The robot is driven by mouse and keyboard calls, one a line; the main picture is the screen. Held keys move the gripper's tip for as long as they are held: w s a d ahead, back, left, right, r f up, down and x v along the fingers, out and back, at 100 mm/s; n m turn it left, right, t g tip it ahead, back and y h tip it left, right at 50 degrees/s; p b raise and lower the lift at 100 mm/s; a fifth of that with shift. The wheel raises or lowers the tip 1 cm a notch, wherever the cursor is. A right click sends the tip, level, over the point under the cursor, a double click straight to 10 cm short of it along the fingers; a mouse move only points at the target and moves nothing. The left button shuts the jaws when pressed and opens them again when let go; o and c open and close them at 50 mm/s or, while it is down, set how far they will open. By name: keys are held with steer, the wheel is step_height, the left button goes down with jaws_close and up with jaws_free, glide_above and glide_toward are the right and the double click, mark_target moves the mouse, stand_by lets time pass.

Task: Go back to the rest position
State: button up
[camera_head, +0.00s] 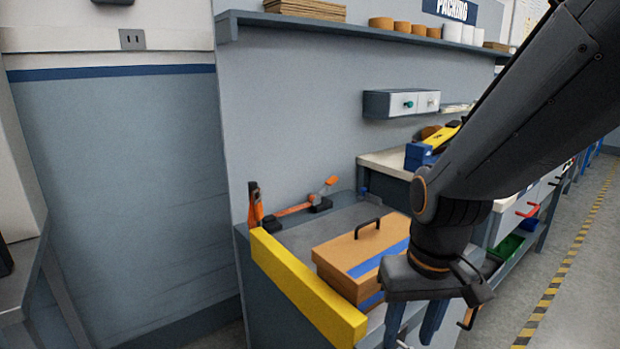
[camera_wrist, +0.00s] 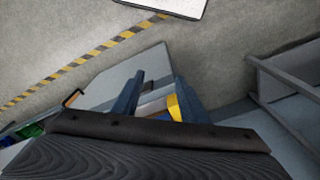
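My gripper (camera_head: 411,335) hangs at the end of my dark arm, in the right half of the head view. It is in front of the right side of an orange-brown box (camera_head: 345,247) with a black handle and a blue stripe. In the wrist view, the two blue fingers of my gripper (camera_wrist: 158,84) stand apart, with nothing seen held between them. Their lower parts are hidden by the gripper body. The arm is bent at the wrist and covers part of the workbench behind it.
A yellow bar (camera_head: 305,290) edges the box's bench on the left. An orange clamp-like tool (camera_head: 295,208) lies at the back. A drawer unit (camera_head: 400,103) and a shelf (camera_head: 370,32) are on the wall. Open floor (camera_head: 585,270) with a striped line lies at right.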

steer(key=s+d+r+g+p, duration=0.1)
steer(key=s+d+r+p, duration=0.2)
steer(key=p, duration=0.7)
step_height(320, 180, up, 2)
steer(key=shift+r+m, duration=0.1)
steer(key=shift+m, duration=0.3)
